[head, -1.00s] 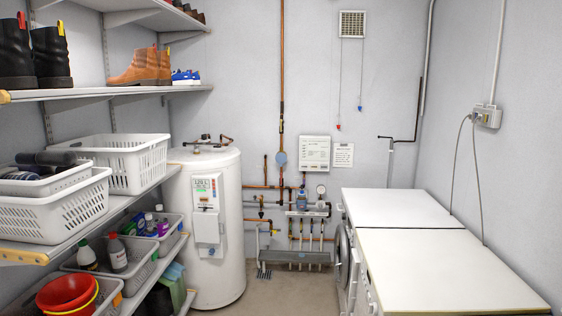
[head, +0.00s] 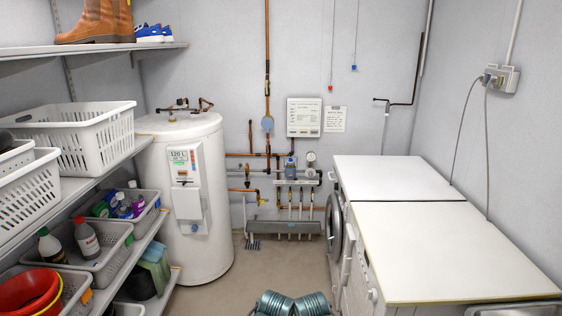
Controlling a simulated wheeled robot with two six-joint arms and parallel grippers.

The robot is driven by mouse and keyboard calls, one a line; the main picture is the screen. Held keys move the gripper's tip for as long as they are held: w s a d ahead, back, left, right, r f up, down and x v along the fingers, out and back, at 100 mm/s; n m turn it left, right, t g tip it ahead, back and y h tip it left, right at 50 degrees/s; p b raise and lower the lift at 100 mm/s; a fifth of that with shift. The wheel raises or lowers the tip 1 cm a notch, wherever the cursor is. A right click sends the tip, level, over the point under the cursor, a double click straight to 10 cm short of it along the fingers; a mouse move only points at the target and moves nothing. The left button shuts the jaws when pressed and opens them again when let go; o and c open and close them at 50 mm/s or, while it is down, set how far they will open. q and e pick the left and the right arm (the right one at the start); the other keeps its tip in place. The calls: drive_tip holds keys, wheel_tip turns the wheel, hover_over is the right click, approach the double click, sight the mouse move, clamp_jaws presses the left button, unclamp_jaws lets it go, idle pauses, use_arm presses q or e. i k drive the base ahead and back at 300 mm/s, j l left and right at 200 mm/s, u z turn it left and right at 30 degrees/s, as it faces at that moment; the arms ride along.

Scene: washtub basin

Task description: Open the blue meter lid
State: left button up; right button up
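A small round blue disc (head: 267,124), which looks like the blue meter lid, sits on the vertical copper pipe on the back wall. It is too small to tell whether it is open or closed. A second small blue fitting (head: 290,166) is lower on the pipework, beside a round white-faced gauge (head: 310,157). Neither of my grippers shows in the head view.
A white water tank (head: 190,235) stands left of the pipes. White-topped machines (head: 460,245) line the right wall. Shelves with baskets (head: 85,145) are on the left. Ribbed blue-grey objects (head: 276,304) show at the bottom middle. Floor between is clear.

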sight(267, 124)
drive_tip(key=i+u, duration=0.3)
drive_tip(key=i, duration=1.5)
drive_tip(key=i+j+z, duration=0.2)
drive_tip(key=i, duration=0.3)
drive_tip(key=i+z, duration=0.2)
drive_tip(key=i, duration=0.3)
drive_tip(key=i+j+z, duration=0.2)
drive_tip(key=i, duration=0.3)
drive_tip(key=i+j+z, duration=0.2)
drive_tip(key=i+j, duration=0.2)
